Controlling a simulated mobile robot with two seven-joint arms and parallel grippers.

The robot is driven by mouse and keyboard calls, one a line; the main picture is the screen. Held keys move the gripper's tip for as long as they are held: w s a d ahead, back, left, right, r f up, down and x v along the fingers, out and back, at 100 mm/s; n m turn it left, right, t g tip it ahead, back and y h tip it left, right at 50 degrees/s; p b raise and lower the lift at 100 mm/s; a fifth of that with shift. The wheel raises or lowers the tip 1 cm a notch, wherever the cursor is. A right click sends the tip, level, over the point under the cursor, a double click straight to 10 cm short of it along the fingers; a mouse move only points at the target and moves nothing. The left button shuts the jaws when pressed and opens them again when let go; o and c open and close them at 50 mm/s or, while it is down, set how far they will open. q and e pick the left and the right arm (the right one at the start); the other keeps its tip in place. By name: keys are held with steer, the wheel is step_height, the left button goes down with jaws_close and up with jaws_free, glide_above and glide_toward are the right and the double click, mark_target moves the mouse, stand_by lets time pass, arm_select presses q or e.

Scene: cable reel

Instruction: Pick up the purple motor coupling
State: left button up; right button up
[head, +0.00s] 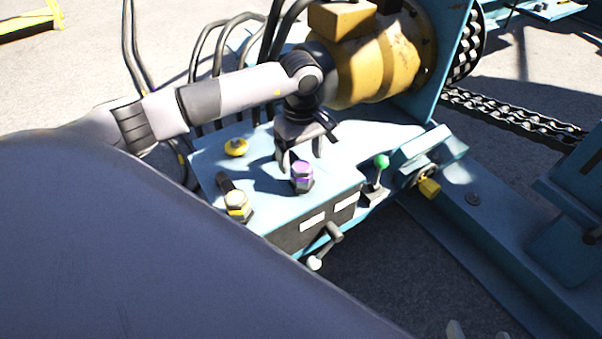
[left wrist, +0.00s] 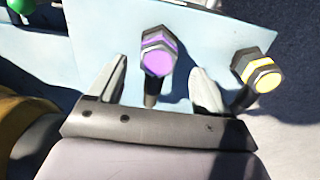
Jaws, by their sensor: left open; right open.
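The purple motor coupling (head: 303,177) is a dark hex fitting with a purple band, standing on the blue panel top near its front edge. In the left wrist view the purple coupling (left wrist: 158,58) lies between the two fingers, with a gap on each side. My left gripper (head: 301,162) is open and empty, just above and behind the coupling in the head view. My right gripper (head: 478,333) shows only its fingertips at the bottom edge, open and apart from the panel.
A yellow-banded coupling (head: 238,205) stands left of the purple one. A yellow knob (head: 236,147) sits behind it. A green-knobbed lever (head: 381,165) rises to the right, and a white-tipped lever (head: 318,260) juts from the front. A yellow motor (head: 378,60) stands behind.

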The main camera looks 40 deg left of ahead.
mark_target(301, 164)
arm_select(q)
step_height(301, 164, down, 5)
steer(key=shift+w+f+b, duration=0.1)
steer(key=shift+w+b, duration=0.05)
steer(key=shift+b, duration=0.65)
steer(key=c, duration=1.2)
steer(key=shift+o, duration=0.2)
